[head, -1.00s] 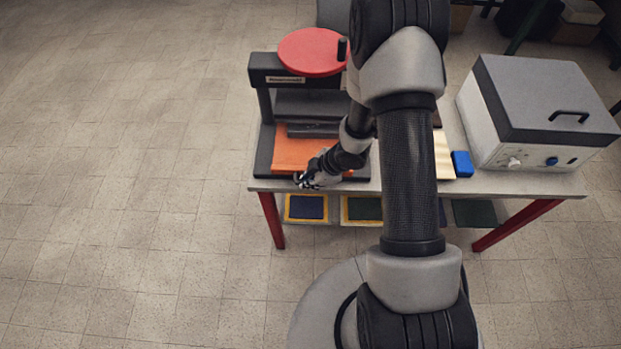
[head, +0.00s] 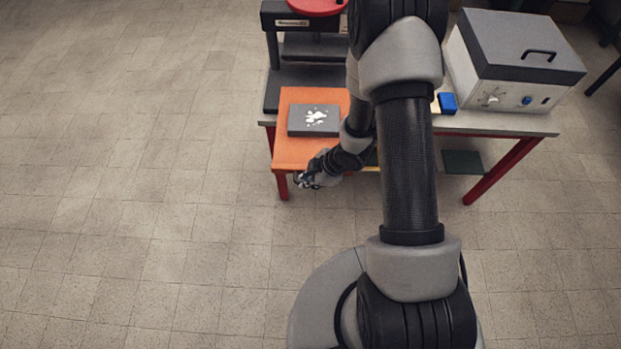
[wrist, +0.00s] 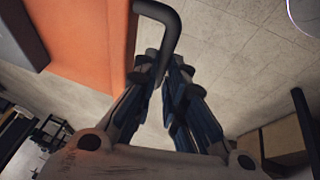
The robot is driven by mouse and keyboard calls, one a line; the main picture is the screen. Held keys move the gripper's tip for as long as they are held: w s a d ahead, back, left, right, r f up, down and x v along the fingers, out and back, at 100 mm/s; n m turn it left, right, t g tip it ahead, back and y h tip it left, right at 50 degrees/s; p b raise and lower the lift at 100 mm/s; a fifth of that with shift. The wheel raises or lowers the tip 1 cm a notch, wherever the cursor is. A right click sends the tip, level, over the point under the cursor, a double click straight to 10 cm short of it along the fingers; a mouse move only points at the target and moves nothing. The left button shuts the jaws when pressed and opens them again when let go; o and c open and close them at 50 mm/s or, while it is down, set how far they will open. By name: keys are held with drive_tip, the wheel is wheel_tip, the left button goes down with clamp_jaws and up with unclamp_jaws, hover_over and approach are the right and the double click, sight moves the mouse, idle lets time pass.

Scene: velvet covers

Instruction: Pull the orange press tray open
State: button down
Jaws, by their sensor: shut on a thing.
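The orange press tray (head: 289,152) sticks out from the press past the front edge of the table in the head view. A dark block with a white pattern (head: 314,119) lies on it. In the wrist view the orange tray (wrist: 85,45) fills the upper left, with a dark bent bar handle (wrist: 165,22) at its edge. My gripper (head: 305,180) is at the tray's front edge. In the wrist view my gripper (wrist: 163,72) is shut on the handle, which runs down between its fingertips. My arm hides the tray's right side in the head view.
The press (head: 283,50) with its red wheel stands behind the tray. A white box with a grey lid (head: 515,60) and a small blue block (head: 447,102) are on the table (head: 500,122) at right. The floor in front and left is clear.

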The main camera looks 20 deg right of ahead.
drive_tip(key=shift+s, duration=0.25)
drive_tip(key=c, duration=1.7)
unclamp_jaws()
drive_tip(key=shift+o, duration=0.2)
drive_tip(key=v, duration=1.2)
